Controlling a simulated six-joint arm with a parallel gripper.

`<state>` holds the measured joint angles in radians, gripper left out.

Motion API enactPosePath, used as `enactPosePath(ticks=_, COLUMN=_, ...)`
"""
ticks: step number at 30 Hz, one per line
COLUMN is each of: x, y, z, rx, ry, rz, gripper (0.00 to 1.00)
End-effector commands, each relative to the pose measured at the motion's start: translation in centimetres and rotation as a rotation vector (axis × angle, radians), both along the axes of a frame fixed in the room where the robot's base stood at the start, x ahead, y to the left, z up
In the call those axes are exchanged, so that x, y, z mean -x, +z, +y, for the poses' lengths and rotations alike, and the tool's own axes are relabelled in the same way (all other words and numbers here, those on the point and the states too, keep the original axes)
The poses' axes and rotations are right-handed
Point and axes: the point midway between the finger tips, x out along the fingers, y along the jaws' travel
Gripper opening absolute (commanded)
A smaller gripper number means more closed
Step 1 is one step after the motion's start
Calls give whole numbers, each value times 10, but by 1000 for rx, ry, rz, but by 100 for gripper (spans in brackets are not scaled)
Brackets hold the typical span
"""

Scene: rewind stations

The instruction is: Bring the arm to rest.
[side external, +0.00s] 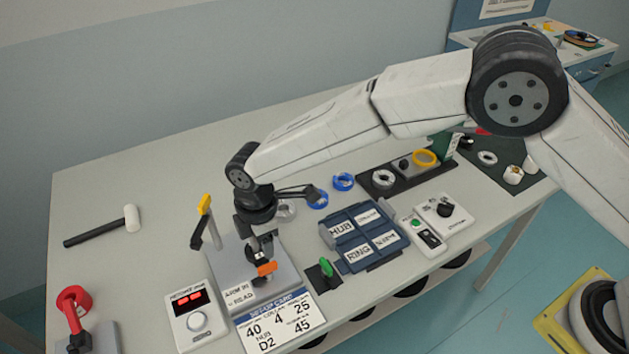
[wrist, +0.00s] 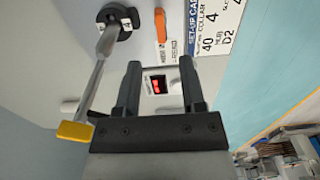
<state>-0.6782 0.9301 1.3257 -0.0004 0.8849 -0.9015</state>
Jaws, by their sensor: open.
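My arm reaches in from the right over the grey table (side external: 150,180). My gripper (side external: 262,252) points down over the grey station plate (side external: 287,278), near an orange tab (side external: 266,268); I cannot tell how high it is above the plate. In the wrist view the two black fingers of my gripper (wrist: 160,72) stand apart with nothing held. A box with a red display (wrist: 157,86) shows in the gap between them; it also shows in the side view (side external: 190,312). The orange tab also shows in the wrist view (wrist: 160,25).
A yellow-tipped lever (side external: 205,206) stands upright just left of my gripper. A set-up card (side external: 278,320) and a green-handled switch (side external: 326,268) lie in front. A blue labelled tray (side external: 363,236) is to the right. A mallet (side external: 105,226) lies left, with free table around it.

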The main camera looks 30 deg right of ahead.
Motion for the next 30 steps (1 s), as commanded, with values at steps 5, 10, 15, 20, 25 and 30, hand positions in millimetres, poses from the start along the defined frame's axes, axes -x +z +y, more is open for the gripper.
enactPosePath(ticks=5, x=-5, y=8, z=-19, rx=-6, ry=-69, rz=-8, gripper=51)
enactPosePath(ticks=10, x=-10, y=23, z=-58, rx=-20, ry=-216, rz=-25, gripper=51)
enactPosePath(ticks=15, x=-8, y=41, z=-111, rx=-41, ry=-418, rz=-48, gripper=51)
enactPosePath(ticks=20, x=3, y=56, z=-162, rx=-61, ry=-617, rz=-70, gripper=51)
enactPosePath(ticks=25, x=22, y=68, z=-213, rx=-85, ry=-826, rz=-93, gripper=51)
enactPosePath(ticks=30, x=50, y=76, z=-259, rx=-109, ry=-1035, rz=-117, gripper=51)
